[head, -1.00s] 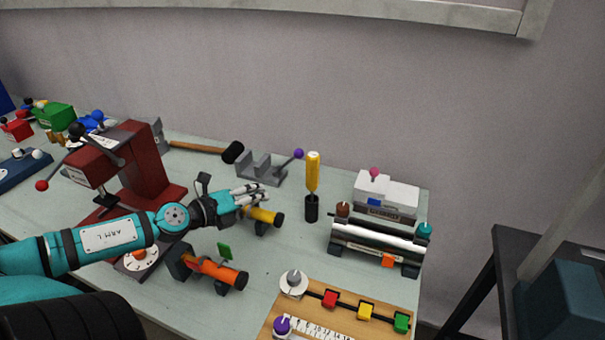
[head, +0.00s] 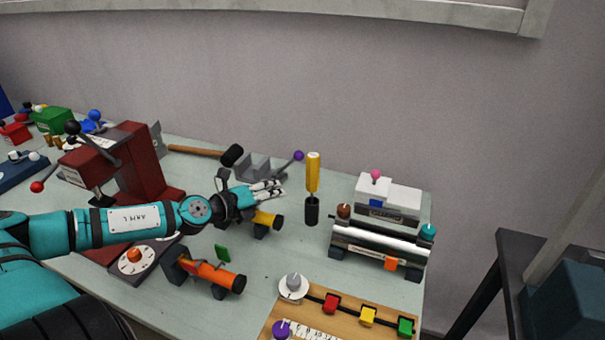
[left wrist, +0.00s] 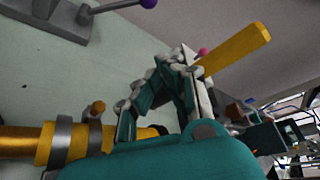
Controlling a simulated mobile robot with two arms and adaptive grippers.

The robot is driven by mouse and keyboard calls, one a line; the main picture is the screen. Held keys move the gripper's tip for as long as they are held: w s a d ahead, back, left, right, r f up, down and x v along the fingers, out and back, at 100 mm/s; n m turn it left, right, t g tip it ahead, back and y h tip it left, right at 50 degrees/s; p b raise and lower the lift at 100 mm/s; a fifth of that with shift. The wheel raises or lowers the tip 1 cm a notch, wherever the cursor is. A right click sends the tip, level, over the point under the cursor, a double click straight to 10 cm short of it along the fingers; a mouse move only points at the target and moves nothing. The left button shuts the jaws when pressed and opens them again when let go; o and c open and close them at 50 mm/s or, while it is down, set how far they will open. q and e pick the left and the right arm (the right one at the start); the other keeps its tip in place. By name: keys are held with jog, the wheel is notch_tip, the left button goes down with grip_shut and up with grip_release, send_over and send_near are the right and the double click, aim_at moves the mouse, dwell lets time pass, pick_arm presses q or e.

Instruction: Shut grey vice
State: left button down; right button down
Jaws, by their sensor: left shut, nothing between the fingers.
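The grey vice (head: 253,167) stands near the back of the table, with a lever ending in a purple ball (head: 298,156) on its right. In the left wrist view the vice (left wrist: 45,17) is at the top left, cut off by the edge, with the purple ball (left wrist: 148,3) at the top. My left gripper (head: 281,187) is shut and empty, in front of the vice and below the purple ball in the picture, apart from both. Its fingers (left wrist: 188,58) also show in the left wrist view. Part of the vice is hidden behind my gripper. My right gripper is out of view.
A yellow-handled tool (head: 313,172) stands upright in a black holder just right of my gripper. A yellow cylinder piece (head: 265,221) lies below it. A dark red press (head: 142,160) is left; a hammer (head: 230,155) lies behind.

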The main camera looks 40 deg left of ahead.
aim_at(288, 165)
pick_arm(q)
jog(key=p+x, duration=0.3)
jog(key=x, duration=0.5)
jog(key=shift+w+r+p, duration=0.15)
jog(key=shift+p, duration=0.25)
jog(key=x, duration=0.7)
jog(key=a, duration=0.1)
jog(key=a+r, duration=0.1)
jog(key=a, duration=0.1)
jog(key=shift+s+r, duration=0.2)
jog(key=shift+s, duration=0.2)
jog(key=shift+s+a+r, duration=0.1)
jog(key=shift+a+r, duration=0.1)
jog(key=shift+a, duration=0.1)
